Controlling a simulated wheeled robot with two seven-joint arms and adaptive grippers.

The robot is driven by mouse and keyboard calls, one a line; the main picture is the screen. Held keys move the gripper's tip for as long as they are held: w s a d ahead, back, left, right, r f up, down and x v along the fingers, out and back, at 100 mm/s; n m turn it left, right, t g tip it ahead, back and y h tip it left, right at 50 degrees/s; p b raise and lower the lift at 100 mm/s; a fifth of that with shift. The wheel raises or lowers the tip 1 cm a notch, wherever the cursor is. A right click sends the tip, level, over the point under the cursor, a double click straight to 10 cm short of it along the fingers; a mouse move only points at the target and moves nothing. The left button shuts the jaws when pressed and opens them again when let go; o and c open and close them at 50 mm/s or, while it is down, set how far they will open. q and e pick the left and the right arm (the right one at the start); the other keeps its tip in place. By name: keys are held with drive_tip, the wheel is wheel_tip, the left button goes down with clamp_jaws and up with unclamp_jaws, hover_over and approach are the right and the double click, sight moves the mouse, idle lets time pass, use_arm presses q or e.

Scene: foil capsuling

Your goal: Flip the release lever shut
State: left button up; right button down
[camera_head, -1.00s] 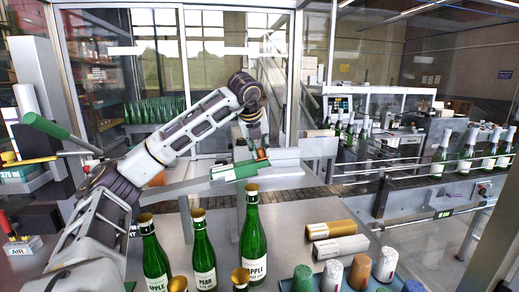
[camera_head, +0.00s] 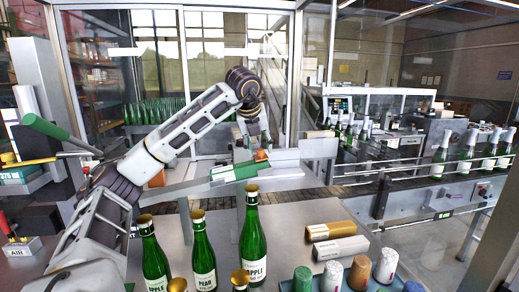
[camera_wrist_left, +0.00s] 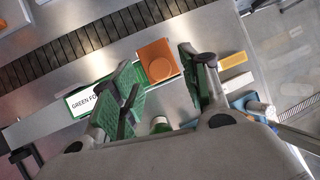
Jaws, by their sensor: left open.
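My left gripper (camera_head: 252,143) is over the far end of a sloping metal rail with a green label strip (camera_head: 234,172). In the left wrist view the gripper (camera_wrist_left: 160,75) is open, its two green-padded fingers apart with nothing held. A long green-handled lever (camera_head: 46,127) slants at the left. My right gripper is out of view.
Several green bottles (camera_head: 253,240) with gold tops stand on the near table. Two foil boxes (camera_head: 341,247) and several coloured capsule stacks (camera_head: 359,273) are to their right. A bottle conveyor (camera_head: 440,188) runs along the right. Glass panels stand behind the arm.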

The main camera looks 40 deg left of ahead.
use_arm(q)
drive_tip(key=v, duration=1)
drive_tip(key=shift+s, duration=0.1)
idle(0.9)
